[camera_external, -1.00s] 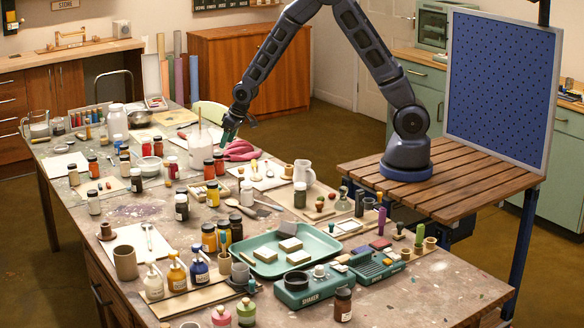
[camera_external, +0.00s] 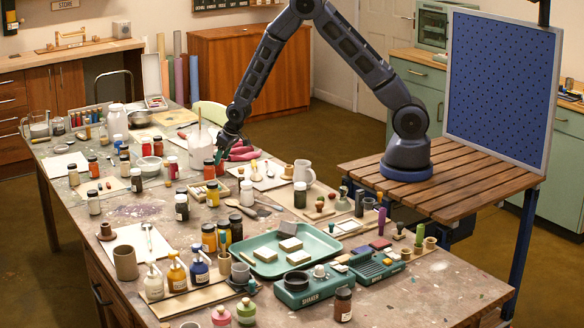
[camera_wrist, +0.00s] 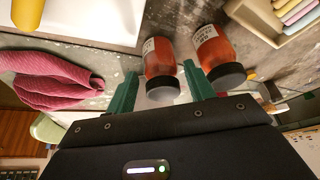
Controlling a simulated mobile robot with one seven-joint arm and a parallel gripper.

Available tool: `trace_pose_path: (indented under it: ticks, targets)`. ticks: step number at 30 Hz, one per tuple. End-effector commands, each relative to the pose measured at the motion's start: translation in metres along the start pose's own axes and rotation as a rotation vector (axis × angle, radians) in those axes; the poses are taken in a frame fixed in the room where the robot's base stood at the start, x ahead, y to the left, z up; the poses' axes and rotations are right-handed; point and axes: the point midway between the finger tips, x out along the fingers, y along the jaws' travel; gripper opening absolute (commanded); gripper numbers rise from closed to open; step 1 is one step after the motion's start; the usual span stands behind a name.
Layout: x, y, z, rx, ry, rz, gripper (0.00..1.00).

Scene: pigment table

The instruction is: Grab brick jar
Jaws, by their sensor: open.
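Two jars with dark lids and orange-red contents stand side by side in the wrist view: a left jar (camera_wrist: 160,58) and a right jar (camera_wrist: 211,47). Their labels are too small to read, so I cannot tell which is the brick one. My gripper (camera_wrist: 160,72) is open, with its green fingers on either side of the left jar. The right finger lies between the two jars. In the external view my gripper (camera_external: 221,151) is low over the table at these jars. One red-orange jar (camera_external: 209,172) shows there; the other is largely hidden by the gripper.
A pink cloth (camera_wrist: 50,75) lies left of the jars in the wrist view, and a tray of coloured sticks (camera_wrist: 285,15) lies at the upper right. Several other jars crowd the table.

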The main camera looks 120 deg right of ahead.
Motion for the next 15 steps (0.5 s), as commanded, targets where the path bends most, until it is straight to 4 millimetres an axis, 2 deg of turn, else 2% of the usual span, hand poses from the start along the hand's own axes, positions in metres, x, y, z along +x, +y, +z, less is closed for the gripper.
trace_pose_path:
  ticks: [9,15]
  targets:
    - [0.038,0.001,-0.001,0.001,-0.002,0.001,0.53]
    - [0.046,0.000,-0.001,0.000,-0.001,0.000,0.53]
